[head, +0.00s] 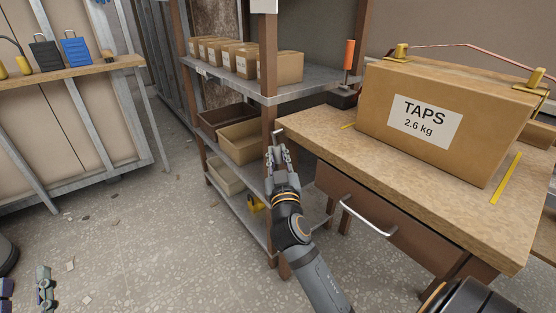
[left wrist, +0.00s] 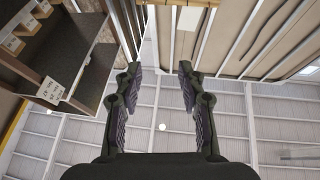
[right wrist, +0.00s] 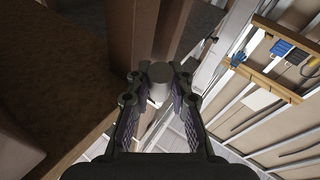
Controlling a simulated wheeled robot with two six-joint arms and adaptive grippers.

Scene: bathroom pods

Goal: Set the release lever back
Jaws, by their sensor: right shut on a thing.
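An upright lever with an orange grip (head: 349,55) stands on a dark base at the back left of the workbench (head: 310,133). I take it to be the release lever. My right gripper (head: 277,147) is beside the bench's left corner, well short of the orange grip. Its fingers are shut on a grey cylinder (right wrist: 161,78), seen end-on in the right wrist view. I cannot tell whether the cylinder is fixed to anything. My left gripper (head: 25,280) is at the lower left of the head view. Its fingers are wide apart and empty in the left wrist view (left wrist: 162,80).
A cardboard box (head: 385,135) marked TAPS, with a copper pipe (head: 470,46) over it, sits on the bench. A drawer handle (head: 365,220) sticks out below. A shelf rack (head: 272,98) with brown posts is close behind my right gripper. Open floor lies left.

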